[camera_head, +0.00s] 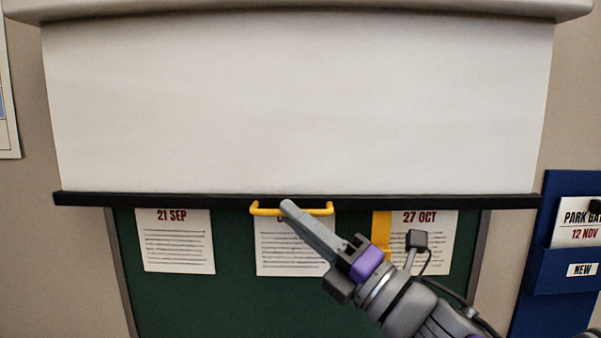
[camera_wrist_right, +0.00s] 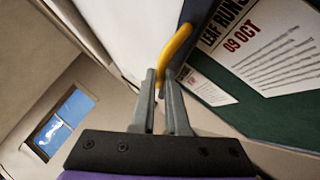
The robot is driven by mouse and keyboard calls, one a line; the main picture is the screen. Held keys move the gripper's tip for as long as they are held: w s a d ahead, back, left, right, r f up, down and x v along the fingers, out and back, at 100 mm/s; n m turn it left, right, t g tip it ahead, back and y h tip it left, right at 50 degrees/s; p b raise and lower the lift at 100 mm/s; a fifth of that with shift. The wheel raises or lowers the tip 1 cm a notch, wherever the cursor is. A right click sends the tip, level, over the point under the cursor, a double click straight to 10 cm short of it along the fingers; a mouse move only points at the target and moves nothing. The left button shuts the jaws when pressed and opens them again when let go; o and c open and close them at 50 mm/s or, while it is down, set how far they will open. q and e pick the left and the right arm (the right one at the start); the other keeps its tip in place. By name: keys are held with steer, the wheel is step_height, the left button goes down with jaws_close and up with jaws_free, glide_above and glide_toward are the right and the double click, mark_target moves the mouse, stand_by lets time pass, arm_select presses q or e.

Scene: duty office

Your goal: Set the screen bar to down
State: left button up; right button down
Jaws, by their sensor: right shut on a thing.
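The white projection screen (camera_head: 300,100) hangs partly unrolled from its case. A black screen bar (camera_head: 420,202) runs along its lower edge, with a yellow handle (camera_head: 262,211) at its middle. My right gripper (camera_head: 288,206) reaches up from the lower right and is shut on the yellow handle. In the right wrist view the yellow handle (camera_wrist_right: 178,47) comes up from between the two fingers of my right gripper (camera_wrist_right: 162,88). The gripped part is hidden by the fingers. My left gripper is not in view.
A green board (camera_head: 240,305) with several pinned papers (camera_head: 178,243) is behind and below the bar. A yellow strip (camera_head: 381,230) shows beside the right paper. A blue wall holder (camera_head: 560,265) with leaflets is at the right. The screen case (camera_head: 300,8) is above.

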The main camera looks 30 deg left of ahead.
step_height(320, 180, down, 36)
steer(key=b, duration=1.2)
steer(key=shift+f, duration=0.15)
steer(key=c, duration=0.9)
jaws_free()
steer(key=v, duration=1.1)
